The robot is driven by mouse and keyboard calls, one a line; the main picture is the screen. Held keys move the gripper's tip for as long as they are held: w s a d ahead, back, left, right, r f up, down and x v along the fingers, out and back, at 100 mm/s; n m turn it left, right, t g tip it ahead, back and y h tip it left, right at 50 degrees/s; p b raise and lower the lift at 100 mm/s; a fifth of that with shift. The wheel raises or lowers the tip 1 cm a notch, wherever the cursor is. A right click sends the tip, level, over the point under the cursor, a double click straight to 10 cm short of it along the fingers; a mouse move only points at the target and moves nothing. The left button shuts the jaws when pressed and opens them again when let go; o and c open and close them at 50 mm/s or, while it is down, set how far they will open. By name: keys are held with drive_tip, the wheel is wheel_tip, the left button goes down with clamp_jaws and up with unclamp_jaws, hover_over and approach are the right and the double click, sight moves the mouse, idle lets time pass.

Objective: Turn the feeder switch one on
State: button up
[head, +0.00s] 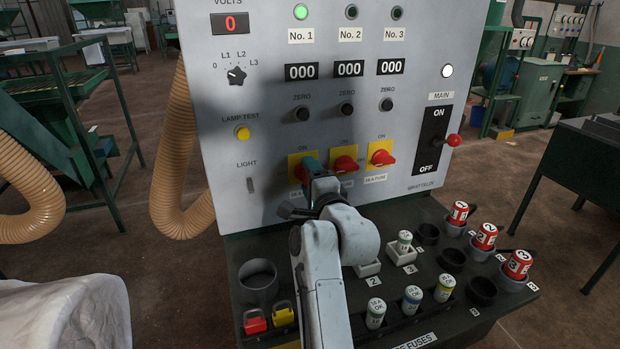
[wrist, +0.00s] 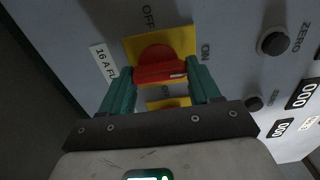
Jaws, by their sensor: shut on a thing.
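Feeder switch one is the leftmost red rotary knob (head: 299,172) on a yellow plate, below the No. 1 column of the grey panel. My gripper (head: 309,168) covers much of it in the head view. In the wrist view, the green fingers of my gripper (wrist: 160,76) are shut on the ends of the red handle (wrist: 158,72). Its white mark points right, to the side where ON is printed; OFF is printed above. The No. 1 lamp (head: 300,12) is lit green; the No. 2 lamp (head: 351,12) and No. 3 lamp (head: 397,13) are dark.
Two more red knobs, the middle one (head: 345,164) and the right one (head: 382,158), sit close to the right. A main switch with a red-balled lever (head: 454,140) is farther right. A dark shelf (head: 425,318) below holds fuses and cups. A hose (head: 176,170) hangs at left.

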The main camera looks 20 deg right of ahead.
drive_tip(key=shift+d+f, duration=0.1)
drive_tip(key=o, duration=1.1)
drive_tip(key=shift+c, duration=0.2)
drive_tip(key=shift+s, duration=0.1)
drive_tip(key=s+b, duration=0.2)
drive_tip(key=s, duration=0.8)
drive_tip(key=shift+s, duration=0.3)
